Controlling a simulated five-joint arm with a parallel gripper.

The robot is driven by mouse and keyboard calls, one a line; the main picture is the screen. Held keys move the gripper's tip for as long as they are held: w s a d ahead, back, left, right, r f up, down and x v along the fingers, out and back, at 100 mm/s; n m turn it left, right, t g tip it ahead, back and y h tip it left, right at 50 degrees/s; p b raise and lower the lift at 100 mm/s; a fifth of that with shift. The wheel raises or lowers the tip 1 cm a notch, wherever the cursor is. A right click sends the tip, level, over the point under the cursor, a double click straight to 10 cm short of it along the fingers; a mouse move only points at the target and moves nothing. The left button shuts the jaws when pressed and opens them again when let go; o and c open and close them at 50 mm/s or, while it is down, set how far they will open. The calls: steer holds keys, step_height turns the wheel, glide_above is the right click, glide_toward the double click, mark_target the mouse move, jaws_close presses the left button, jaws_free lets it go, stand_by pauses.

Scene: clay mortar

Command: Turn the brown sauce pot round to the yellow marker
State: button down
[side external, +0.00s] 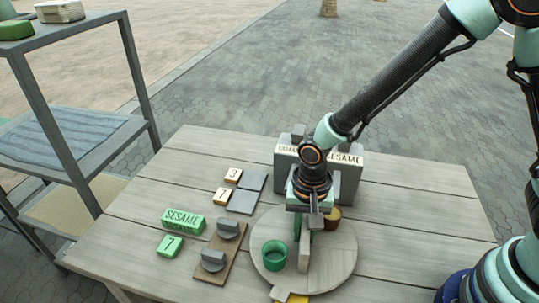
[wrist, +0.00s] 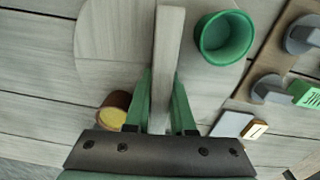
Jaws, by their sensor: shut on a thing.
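The brown sauce pot (side external: 333,217), with yellow contents, stands on a round wooden turntable (side external: 333,262) near its back edge, partly behind my gripper (side external: 306,232). It also shows in the wrist view (wrist: 112,112) at lower left. A pale upright wooden bar (side external: 304,252) rises from the turntable. My gripper is shut on this bar; in the wrist view the green fingers (wrist: 163,90) lie on either side of it (wrist: 168,35). The yellow marker (side external: 296,298) lies at the turntable's front edge, cut by the picture's bottom. The pot is on the side away from it.
A green pot (side external: 274,254) stands on the turntable's left side. Left of it are a board with two grey knobs (side external: 212,262), green SESAME (side external: 183,219) and 7 blocks, and number tiles. A grey box-like stand (side external: 350,182) labelled SESAME stands behind my gripper.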

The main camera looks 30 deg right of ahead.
steer(key=shift+m, duration=10.3)
steer(key=c, duration=0.8)
jaws_free()
steer(key=shift+o, duration=0.2)
